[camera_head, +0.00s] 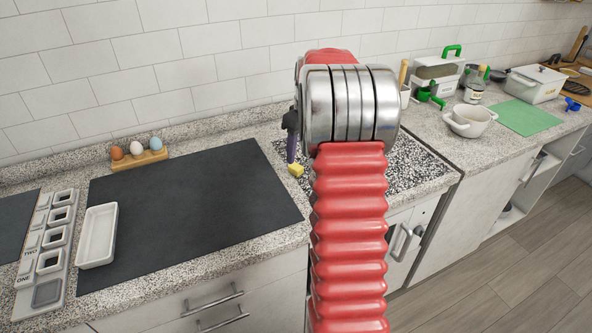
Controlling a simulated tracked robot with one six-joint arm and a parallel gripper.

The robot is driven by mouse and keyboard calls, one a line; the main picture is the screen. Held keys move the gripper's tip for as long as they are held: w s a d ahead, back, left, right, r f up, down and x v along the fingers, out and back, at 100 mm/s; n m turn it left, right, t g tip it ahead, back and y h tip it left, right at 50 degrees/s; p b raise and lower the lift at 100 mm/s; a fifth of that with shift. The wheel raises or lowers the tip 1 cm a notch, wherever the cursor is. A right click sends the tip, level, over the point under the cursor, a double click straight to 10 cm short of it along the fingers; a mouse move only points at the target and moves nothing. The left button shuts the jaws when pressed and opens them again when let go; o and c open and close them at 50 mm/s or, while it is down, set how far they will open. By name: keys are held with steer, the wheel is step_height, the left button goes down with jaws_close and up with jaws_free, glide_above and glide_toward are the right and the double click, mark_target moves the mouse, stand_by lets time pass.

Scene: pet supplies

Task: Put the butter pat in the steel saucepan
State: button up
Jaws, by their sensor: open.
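A small yellow block, which looks like the butter pat (296,170), is on the counter just left of my arm, at the left edge of the speckled black-and-white panel. A dark, purplish part of my gripper (291,148) shows just above it, pointing down. The gripper is open; the rest of it is hidden behind my arm. I cannot tell whether the finger touches the block. I see no steel saucepan; my red arm and its metal joint cover part of the counter.
A dark mat (190,210) lies left, with a white dish (98,236) on its left edge. An egg holder (140,160) stands by the wall. On the right counter are a white two-handled pot (468,121), a green mat (527,117) and a white lidded box (535,83).

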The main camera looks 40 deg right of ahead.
mark_target(296, 166)
steer(key=shift+f, duration=0.35)
steer(key=shift+w+a+f, duration=0.1)
steer(key=shift+w+f, duration=0.1)
steer(key=shift+f, duration=1.1)
steer(key=shift+w+a+f, duration=0.1)
steer(key=shift+w+f, duration=0.05)
steer(key=shift+f, duration=1.15)
jaws_close()
steer(key=shift+r, duration=0.15)
step_height(296, 166, up, 10)
